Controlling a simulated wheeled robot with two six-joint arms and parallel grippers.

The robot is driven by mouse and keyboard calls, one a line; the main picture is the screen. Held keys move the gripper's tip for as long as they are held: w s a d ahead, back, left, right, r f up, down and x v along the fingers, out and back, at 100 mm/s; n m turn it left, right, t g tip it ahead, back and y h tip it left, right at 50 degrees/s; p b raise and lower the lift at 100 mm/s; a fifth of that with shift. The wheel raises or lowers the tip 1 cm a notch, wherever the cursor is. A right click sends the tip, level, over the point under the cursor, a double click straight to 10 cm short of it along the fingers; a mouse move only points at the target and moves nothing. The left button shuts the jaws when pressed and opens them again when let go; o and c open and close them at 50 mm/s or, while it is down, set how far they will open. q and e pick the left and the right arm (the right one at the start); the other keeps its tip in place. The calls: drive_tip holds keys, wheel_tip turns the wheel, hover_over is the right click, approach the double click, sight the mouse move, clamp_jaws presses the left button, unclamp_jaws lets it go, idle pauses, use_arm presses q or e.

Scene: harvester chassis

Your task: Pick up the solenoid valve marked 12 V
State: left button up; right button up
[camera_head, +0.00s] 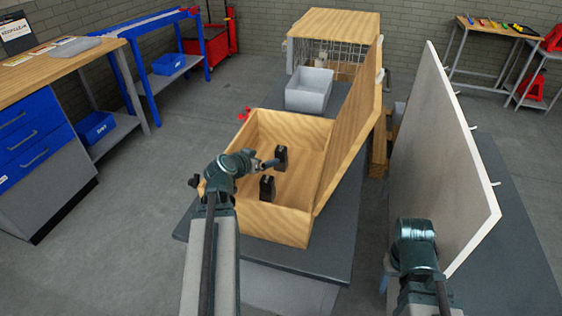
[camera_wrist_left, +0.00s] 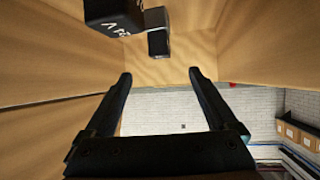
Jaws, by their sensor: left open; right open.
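An open wooden box (camera_head: 288,224) holds two black block-shaped valves on its floor. One valve (camera_head: 267,188) is nearer the front, the other (camera_head: 281,157) farther back. My left gripper (camera_wrist_left: 160,74) is open and empty, its fingers apart. In the left wrist view the nearer block (camera_wrist_left: 114,16) has white upside-down lettering that I cannot read surely. The farther block (camera_wrist_left: 158,43) shows no readable marking, with a pale part beside it. Neither block is between the fingers. My right arm's wrist shows at the lower right of the head view; its fingers are hidden.
The box's raised lid (camera_head: 352,135) stands along its right side. Behind it are a grey bin (camera_head: 309,90) and a wooden crate with a wire front (camera_head: 333,24). A tall pale panel (camera_head: 440,165) stands at the right. Grey tabletop (camera_head: 333,262) is bare in front.

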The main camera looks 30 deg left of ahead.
sight(278, 152)
use_arm(q)
drive_tip(key=b+x, duration=0.3)
drive_tip(key=x, duration=0.3)
drive_tip(key=shift+w+f, duration=0.15)
drive_tip(key=shift+w, duration=0.25)
drive_tip(key=b+x, duration=0.2)
drive_tip(key=x, duration=0.3)
drive_tip(key=shift+w, duration=0.2)
drive_tip(key=shift+s, duration=0.1)
clamp_jaws()
